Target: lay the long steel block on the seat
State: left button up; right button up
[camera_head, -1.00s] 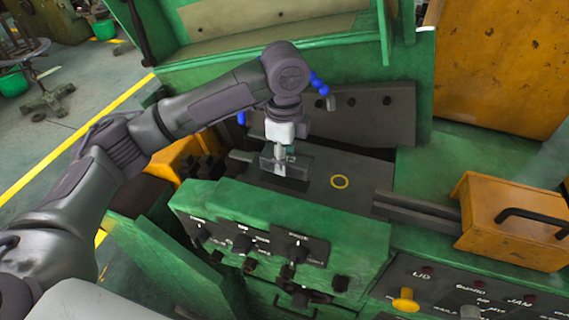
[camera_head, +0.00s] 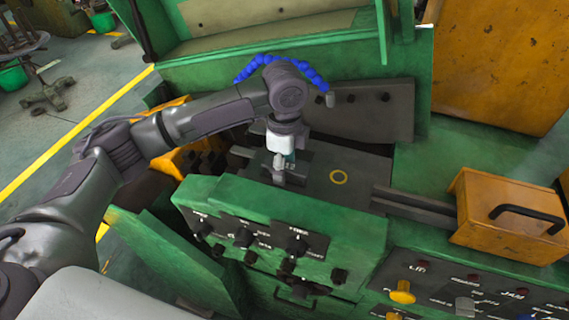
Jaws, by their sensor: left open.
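My left gripper (camera_head: 282,174) points down over the dark flat bed (camera_head: 345,198) of the green machine. It is open, with its fingers seen nearly end on. A small grey steel piece (camera_head: 305,155) shows just behind and right of the fingers. A grey bar end (camera_head: 242,152) shows to their left. The gripper hides what lies between, so I cannot tell whether these are one long block, or whether the fingers touch it. My right gripper is not in view.
A green control panel (camera_head: 255,235) with dark knobs stands in front of the bed. Two dark bars (camera_head: 420,205) lie at right, beside an orange box (camera_head: 510,218) with a black handle. A dark upright plate (camera_head: 375,112) closes the back.

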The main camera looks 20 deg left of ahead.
pick_arm(q)
jog(key=shift+r, duration=0.2)
notch_tip(320, 180, up, 12)
jog(key=b, duration=0.2)
jog(key=shift+b, duration=0.4)
jog(key=shift+f, duration=0.15)
